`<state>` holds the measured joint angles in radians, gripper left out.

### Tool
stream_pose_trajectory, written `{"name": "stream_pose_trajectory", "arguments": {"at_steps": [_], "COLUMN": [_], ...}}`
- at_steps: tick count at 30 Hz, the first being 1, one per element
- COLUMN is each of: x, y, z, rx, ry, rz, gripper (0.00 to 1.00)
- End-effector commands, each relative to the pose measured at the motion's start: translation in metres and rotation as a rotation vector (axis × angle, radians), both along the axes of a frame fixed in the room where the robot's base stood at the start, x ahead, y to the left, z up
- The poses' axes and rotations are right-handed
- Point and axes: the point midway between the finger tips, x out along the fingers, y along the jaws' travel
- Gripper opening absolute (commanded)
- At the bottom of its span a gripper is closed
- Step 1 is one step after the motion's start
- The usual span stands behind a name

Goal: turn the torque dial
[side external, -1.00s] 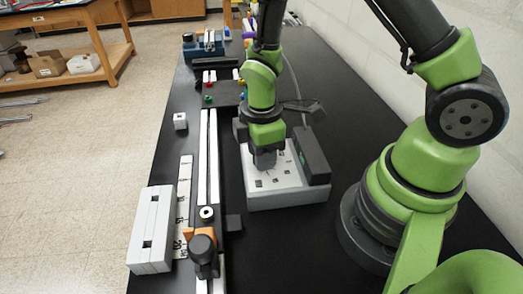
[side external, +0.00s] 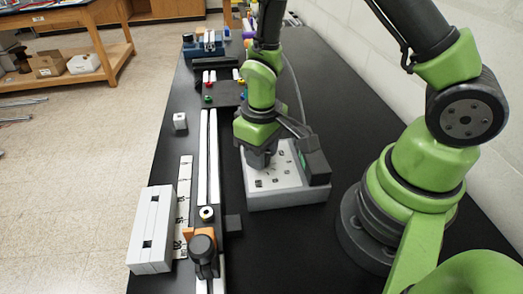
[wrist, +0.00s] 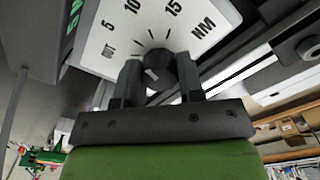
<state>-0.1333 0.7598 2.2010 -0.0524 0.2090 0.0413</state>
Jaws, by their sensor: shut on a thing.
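The torque dial is a round black knob (wrist: 158,68) with a light pointer mark, on a white face printed 5, 10, 15 and NM in the wrist view. My gripper (wrist: 159,82) is shut on the knob, one finger on each side of it. In the side external view my gripper (side external: 257,160) points down onto the grey dial box (side external: 290,198) and hides the knob. A dark display unit (side external: 313,162) with a green readout stands at the box's right side.
White extrusions (side external: 208,150) run along the table to the left of the box. A white slotted block (side external: 152,230), a ruler strip (side external: 184,195) and a small white cube (side external: 180,121) lie further left. The black tabletop (side external: 290,240) in front of the box is clear.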

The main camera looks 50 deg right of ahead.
Motion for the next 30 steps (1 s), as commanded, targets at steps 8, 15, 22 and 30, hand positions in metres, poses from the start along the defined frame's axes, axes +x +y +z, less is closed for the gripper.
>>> {"name": "stream_pose_trajectory", "arguments": {"at_steps": [8, 15, 22, 30], "x": [0.0003, 0.0003, 0.0003, 0.0003], "y": [0.0001, 0.0001, 0.0001, 0.0001], "z": [0.0007, 0.0007, 0.0007, 0.0006], "rx": [0.0, 0.0, 0.0, 0.0], "ry": [-0.001, -0.001, -0.001, -0.002], "rz": [-0.187, -0.274, -0.302, -0.303], "gripper": [0.12, 0.12, 0.12, 0.12]}}
